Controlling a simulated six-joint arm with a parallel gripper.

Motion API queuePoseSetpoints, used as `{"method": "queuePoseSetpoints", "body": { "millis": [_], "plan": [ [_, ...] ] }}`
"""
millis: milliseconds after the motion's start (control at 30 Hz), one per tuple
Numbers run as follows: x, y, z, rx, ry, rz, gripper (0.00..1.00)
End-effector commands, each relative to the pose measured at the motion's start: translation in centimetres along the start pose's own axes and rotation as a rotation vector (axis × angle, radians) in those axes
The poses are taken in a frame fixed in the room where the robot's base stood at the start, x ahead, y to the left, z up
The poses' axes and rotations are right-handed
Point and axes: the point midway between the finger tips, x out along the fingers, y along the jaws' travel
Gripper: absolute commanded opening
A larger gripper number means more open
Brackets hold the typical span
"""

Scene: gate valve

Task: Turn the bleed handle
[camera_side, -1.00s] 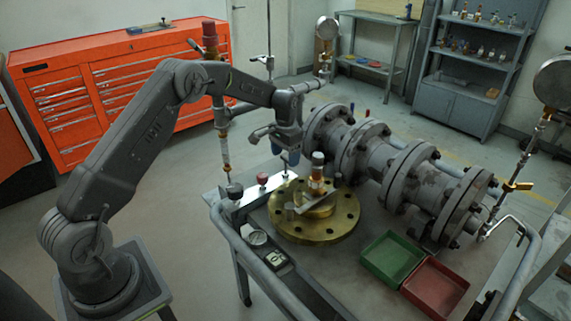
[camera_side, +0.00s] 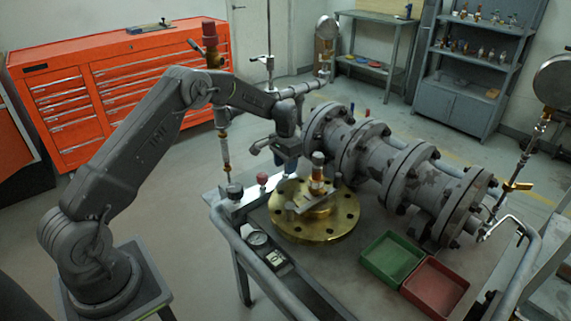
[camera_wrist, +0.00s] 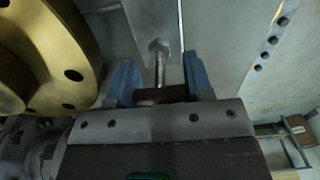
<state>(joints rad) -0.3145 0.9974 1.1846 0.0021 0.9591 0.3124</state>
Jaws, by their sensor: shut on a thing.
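My gripper (camera_side: 288,160) is low behind the brass flange, at the far end of the metal bar. In the wrist view its two blue fingers (camera_wrist: 160,75) stand on either side of a dark red-brown bar on a thin metal stem. This looks like the bleed handle (camera_wrist: 162,95), and the gripper is shut on it. The stem shows just beyond the bar as a bright metal piece with a wider head. In the side view the handle is hidden by my gripper and the flange fittings.
The brass flange (camera_side: 343,222) with an upright fitting (camera_side: 318,172) stands close by. The grey pipe (camera_side: 378,165) lies to the right. A red knob (camera_side: 262,180) is on the bar to the left. Green (camera_side: 371,268) and red (camera_side: 432,290) trays sit in front.

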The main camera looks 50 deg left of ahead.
Motion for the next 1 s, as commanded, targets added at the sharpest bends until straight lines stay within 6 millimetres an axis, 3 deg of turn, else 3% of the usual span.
{"method": "queuePoseSetpoints", "body": {
  "millis": [133,467,1000],
  "plan": [
    [-0.04,-0.03,-0.01,0.0,0.001,0.0,0.23],
    [-0.05,-0.04,-0.02,-0.051,0.001,0.0,0.23],
    [-0.05,-0.03,-0.06,-0.479,0.001,0.002,0.23]
  ]
}}
